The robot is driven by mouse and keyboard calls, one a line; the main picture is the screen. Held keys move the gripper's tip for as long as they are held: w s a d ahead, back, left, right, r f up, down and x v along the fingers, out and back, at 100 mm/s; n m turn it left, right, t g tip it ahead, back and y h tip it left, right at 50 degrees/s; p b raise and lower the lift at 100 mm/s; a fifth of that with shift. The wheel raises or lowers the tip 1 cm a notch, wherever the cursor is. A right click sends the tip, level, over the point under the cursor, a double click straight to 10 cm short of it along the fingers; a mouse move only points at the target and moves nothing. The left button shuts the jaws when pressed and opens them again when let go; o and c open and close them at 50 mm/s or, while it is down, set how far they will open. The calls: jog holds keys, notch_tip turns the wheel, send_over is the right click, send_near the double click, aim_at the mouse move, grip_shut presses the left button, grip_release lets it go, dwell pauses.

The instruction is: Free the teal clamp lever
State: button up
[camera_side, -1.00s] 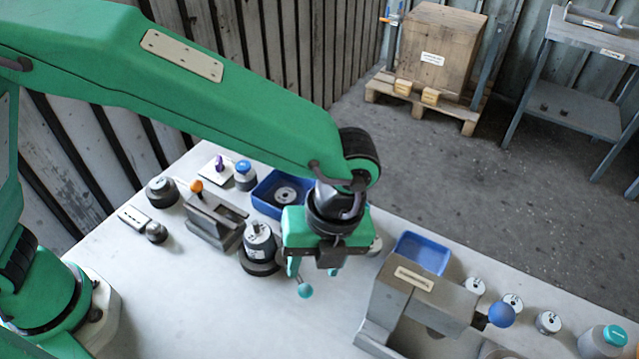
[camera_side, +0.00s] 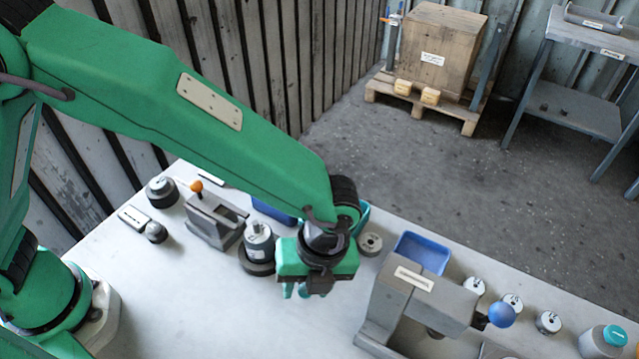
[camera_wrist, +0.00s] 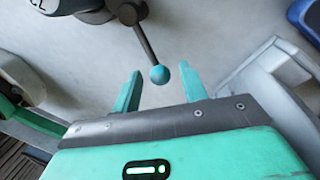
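The teal clamp lever shows in the wrist view as a dark rod with a teal ball (camera_wrist: 159,75) on its end. The rod runs up to a dark round pivot beside a dark cylindrical body at the upper left. My gripper (camera_wrist: 160,69) is open, its two teal fingers on either side of the ball with a gap on each side. In the side view my gripper (camera_side: 296,290) is low over the table, to the right of the grey cylinder on a dark base (camera_side: 258,245). There the lever is mostly hidden behind my gripper.
A grey fixture with a blue ball knob (camera_side: 501,315) stands to the right. A grey block with an orange-knobbed lever (camera_side: 197,187) stands at the left. Behind are a blue tray (camera_side: 423,252) and a grey ring (camera_side: 370,244). The front table area is clear.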

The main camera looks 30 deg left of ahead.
grip_shut()
jog(key=shift+s, duration=0.1)
jog(key=shift+s+a+r+m, duration=0.1)
jog(key=shift+s+a+m, duration=0.35)
jog(key=shift+m, duration=0.65)
jog(key=shift+s+a+m, duration=0.4)
jog(key=shift+a+m, duration=0.05)
jog(key=shift+m, duration=0.5)
jog(key=shift+s+a+m, duration=0.4)
jog(key=shift+m, duration=0.55)
jog(key=shift+o, duration=0.7)
grip_release()
notch_tip(320, 180, up, 8)
jog(key=d, duration=0.1)
jog(key=shift+w+f, duration=0.2)
jog(key=shift+w, duration=0.2)
